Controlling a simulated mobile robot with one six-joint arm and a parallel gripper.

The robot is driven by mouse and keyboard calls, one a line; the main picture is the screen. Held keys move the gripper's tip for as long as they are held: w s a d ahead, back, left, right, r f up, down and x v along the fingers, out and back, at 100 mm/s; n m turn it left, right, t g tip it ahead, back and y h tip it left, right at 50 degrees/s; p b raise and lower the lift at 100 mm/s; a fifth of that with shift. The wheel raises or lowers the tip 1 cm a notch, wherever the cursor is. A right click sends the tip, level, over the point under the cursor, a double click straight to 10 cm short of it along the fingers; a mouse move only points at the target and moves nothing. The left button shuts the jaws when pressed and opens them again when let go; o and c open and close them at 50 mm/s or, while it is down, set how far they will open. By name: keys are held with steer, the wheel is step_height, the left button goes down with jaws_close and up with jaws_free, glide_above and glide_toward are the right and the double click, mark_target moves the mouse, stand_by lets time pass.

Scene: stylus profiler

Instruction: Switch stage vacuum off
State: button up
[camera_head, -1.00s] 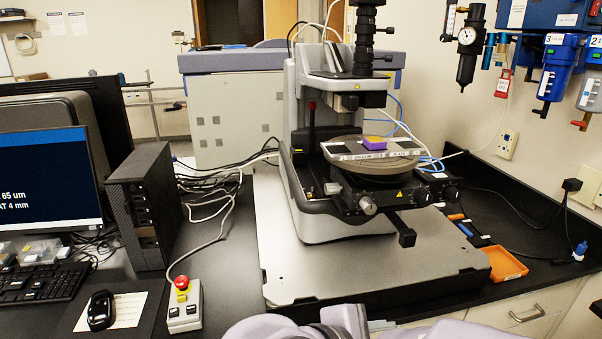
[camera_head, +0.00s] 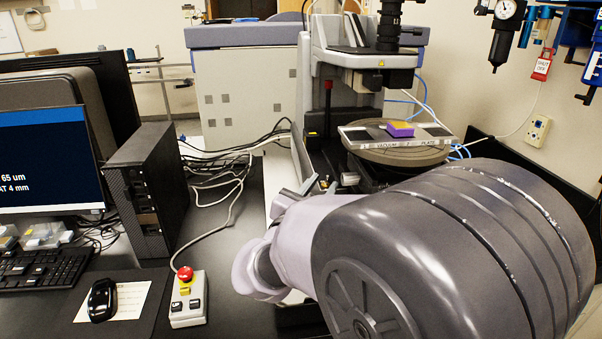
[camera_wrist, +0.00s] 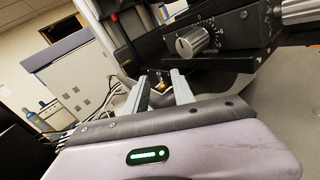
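In the head view my gripper (camera_head: 318,185) is at the left front of the stage, partly hidden by my arm. The stage's front controls are hidden there.
A silver knob (camera_wrist: 193,42) with a dial is close to the right of the fingers. A control box with a red button (camera_head: 186,273) stands on the bench left of my arm. The optics column (camera_head: 388,30) stands above the stage. Cables (camera_head: 225,185) lie behind the box.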

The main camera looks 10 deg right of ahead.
steer(key=shift+x, duration=0.75)
jaws_close()
